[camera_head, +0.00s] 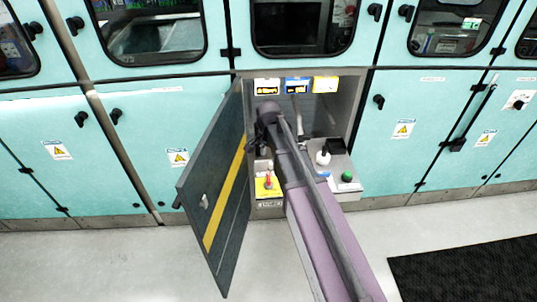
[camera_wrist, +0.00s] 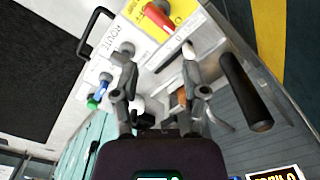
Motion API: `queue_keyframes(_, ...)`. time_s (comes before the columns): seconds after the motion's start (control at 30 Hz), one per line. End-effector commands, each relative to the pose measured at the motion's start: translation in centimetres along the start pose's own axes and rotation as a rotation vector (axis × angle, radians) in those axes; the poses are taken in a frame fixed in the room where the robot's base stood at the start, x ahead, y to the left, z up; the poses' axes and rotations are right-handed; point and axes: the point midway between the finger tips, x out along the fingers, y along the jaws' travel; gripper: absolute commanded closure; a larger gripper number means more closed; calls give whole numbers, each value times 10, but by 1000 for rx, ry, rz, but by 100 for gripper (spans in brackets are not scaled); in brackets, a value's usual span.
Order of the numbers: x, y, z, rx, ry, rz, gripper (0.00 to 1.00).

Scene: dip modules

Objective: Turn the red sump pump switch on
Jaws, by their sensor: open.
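The red switch (camera_head: 268,182) stands on a small yellow plate (camera_head: 262,190) low in the open cabinet, left of my arm. In the head view my arm reaches into the cabinet and the fingers cannot be made out.
The dark cabinet door (camera_head: 222,190) with a yellow stripe hangs open at left. A white knob (camera_head: 322,157) and green button (camera_head: 347,177) sit right of my arm. A black handle (camera_wrist: 245,90) stands close to the right finger. Floor at lower left is clear.

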Motion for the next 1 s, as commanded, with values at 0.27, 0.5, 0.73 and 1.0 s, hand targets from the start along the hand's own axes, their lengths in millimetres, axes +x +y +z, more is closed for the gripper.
queue_keyframes(0.27,-14,22,3,-71,0,0,43)
queue_keyframes(0.5,-16,55,7,-206,0,0,43)
queue_keyframes(0.73,-19,86,11,-335,0,0,43)
queue_keyframes(1.0,-22,121,19,-487,0,0,43)
